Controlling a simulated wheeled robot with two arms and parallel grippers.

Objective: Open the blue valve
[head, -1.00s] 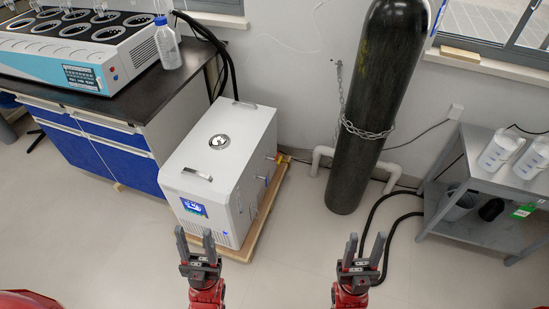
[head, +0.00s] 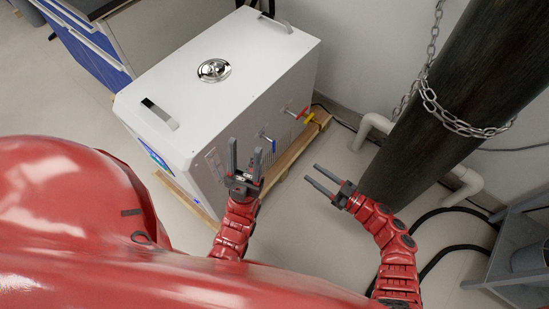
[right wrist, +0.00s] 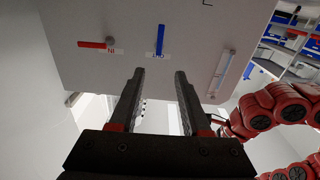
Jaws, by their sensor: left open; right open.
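The white machine (head: 215,85) stands on a wooden pallet, and its right side panel carries the valves. The blue valve (head: 273,146) is a small blue lever on a metal stub on that panel. In the right wrist view the blue valve (right wrist: 160,40) stands upright in the picture, beyond the gap between my fingers and apart from them. My right gripper (head: 311,173) is open and empty, to the right of the panel, fingers pointing toward it; its fingers also show in the wrist view (right wrist: 159,74). My left gripper (head: 246,145) is open and empty, close to the blue valve's left in the picture.
The red lever (right wrist: 92,44) lies sideways in the wrist view. A chained black cylinder (head: 465,85), white pipe (head: 465,180) and black hoses (head: 440,250) stand to the right.

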